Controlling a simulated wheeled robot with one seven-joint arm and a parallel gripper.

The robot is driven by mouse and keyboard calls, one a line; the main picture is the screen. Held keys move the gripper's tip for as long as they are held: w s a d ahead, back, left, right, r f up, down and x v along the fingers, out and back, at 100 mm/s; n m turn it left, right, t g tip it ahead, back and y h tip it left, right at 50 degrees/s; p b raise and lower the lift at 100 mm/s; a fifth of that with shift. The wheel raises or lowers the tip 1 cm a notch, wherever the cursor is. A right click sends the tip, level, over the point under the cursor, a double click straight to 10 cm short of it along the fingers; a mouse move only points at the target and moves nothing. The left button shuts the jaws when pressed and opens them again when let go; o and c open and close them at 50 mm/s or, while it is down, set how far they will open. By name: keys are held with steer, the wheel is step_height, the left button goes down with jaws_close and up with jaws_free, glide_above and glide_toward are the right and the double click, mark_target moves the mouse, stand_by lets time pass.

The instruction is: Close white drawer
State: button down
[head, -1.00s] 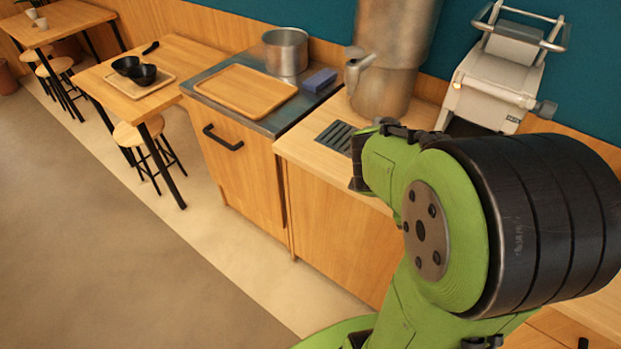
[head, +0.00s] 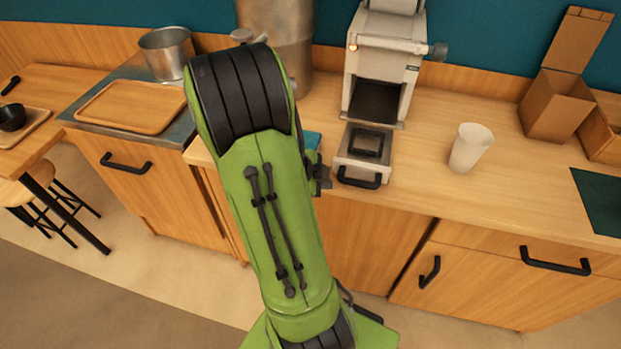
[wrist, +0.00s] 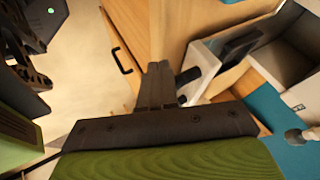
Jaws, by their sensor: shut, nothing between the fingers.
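The white drawer (head: 347,160) is pulled out from the front of the white machine (head: 386,45) on the counter. It has a black handle (head: 359,180) and a dark insert. In the wrist view the drawer (wrist: 201,58) is just right of my gripper (wrist: 158,68), with its handle (wrist: 188,77) close beside the fingers. My gripper's fingers are together and hold nothing. I cannot tell whether they touch the handle. In the head view my green arm hides most of the gripper, left of the drawer.
A white cup (head: 470,148) stands right of the drawer. A cardboard box (head: 556,105) is farther right. A large metal urn (head: 281,45) stands behind my arm. A wooden tray (head: 131,106) and metal pot (head: 166,55) are at left. The counter between drawer and cup is clear.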

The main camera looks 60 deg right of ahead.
steer(key=d, duration=0.2)
steer(key=w+d, duration=0.1)
steer(key=d, duration=0.1)
steer(key=shift+p, duration=0.3)
